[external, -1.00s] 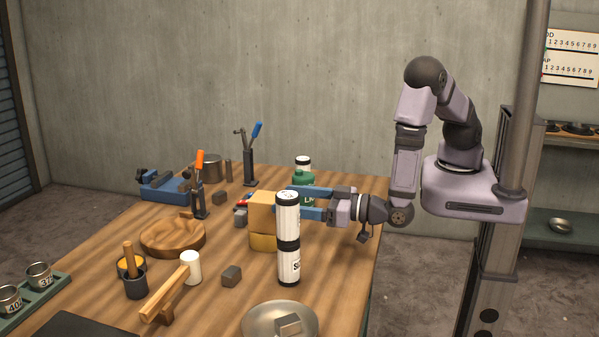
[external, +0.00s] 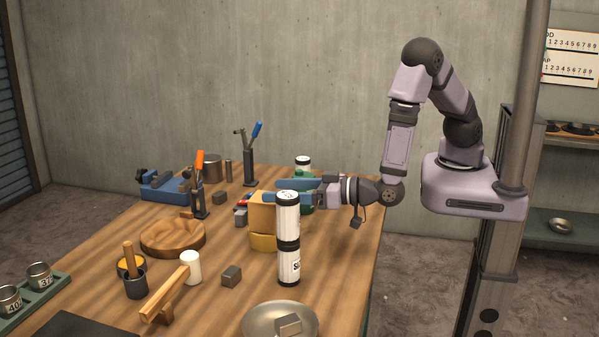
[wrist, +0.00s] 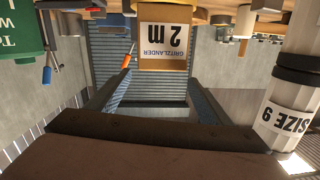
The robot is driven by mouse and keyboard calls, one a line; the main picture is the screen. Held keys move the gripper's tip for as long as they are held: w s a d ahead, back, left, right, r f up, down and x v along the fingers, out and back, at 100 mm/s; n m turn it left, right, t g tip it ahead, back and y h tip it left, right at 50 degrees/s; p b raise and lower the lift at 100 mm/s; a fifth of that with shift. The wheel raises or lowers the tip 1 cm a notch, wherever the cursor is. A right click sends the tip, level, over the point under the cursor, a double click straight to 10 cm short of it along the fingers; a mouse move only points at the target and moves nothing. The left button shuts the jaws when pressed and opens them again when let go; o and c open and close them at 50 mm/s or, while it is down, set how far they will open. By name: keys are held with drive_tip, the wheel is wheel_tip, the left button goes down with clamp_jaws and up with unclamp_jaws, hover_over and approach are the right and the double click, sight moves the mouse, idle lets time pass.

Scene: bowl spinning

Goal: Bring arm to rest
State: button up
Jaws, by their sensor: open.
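My gripper (external: 262,191) is over the right part of the table, with its blue fingers pointing left at about the height of the upper yellow block (external: 261,212). In the wrist view my gripper (wrist: 160,80) is open, its fingers apart. A tan block labelled "2 m" (wrist: 165,35) shows beyond and between the fingertips there; I cannot tell whether they touch it. A tall black-and-white cylinder stack (external: 288,262) stands upright in front of the fingers and partly hides them. It also shows at the right of the wrist view (wrist: 290,110).
A green bottle (external: 304,174) stands behind the fingers; it shows at the left of the wrist view (wrist: 18,30). A wooden bowl (external: 172,236), white cylinder (external: 190,268), metal bowl (external: 265,325) and upright clamps (external: 250,165) stand around the table. The space above is clear.

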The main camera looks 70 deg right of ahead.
drive_tip(key=w, duration=0.1)
drive_tip(key=w+r+g, duration=0.1)
drive_tip(key=w+r+g+y+p, duration=0.1)
drive_tip(key=shift+w+d, duration=0.15)
drive_tip(key=shift+d, duration=0.2)
drive_tip(key=shift+w+d+g+y, duration=0.1)
drive_tip(key=shift+w+g+y, duration=0.2)
drive_tip(key=shift+g, duration=0.2)
drive_tip(key=shift+s+d+f+g+y+p, duration=0.15)
drive_tip(key=shift+d+g+y+p, duration=0.3)
drive_tip(key=shift+g, duration=0.65)
drive_tip(key=s+d+f+g+h+b, duration=0.1)
drive_tip(key=s+d+f+g, duration=0.1)
drive_tip(key=s+d+g, duration=0.2)
drive_tip(key=s+d+f+g+h+b, duration=0.1)
drive_tip(key=s+d+f+g, duration=0.1)
drive_tip(key=s+d, duration=0.9)
drive_tip(key=s+d+f+g+h+b, duration=0.1)
drive_tip(key=s+d+f+g+b, duration=0.1)
drive_tip(key=s+d+g, duration=0.3)
drive_tip(key=shift+s+d+f+n+g, duration=0.2)
drive_tip(key=shift+s+d, duration=0.65)
drive_tip(key=shift+d, duration=0.35)
drive_tip(key=shift+s+d+f+n+g, duration=0.1)
drive_tip(key=shift+s+d+f+n, duration=0.1)
drive_tip(key=shift+s+d, duration=0.95)
drive_tip(key=shift+d, duration=0.15)
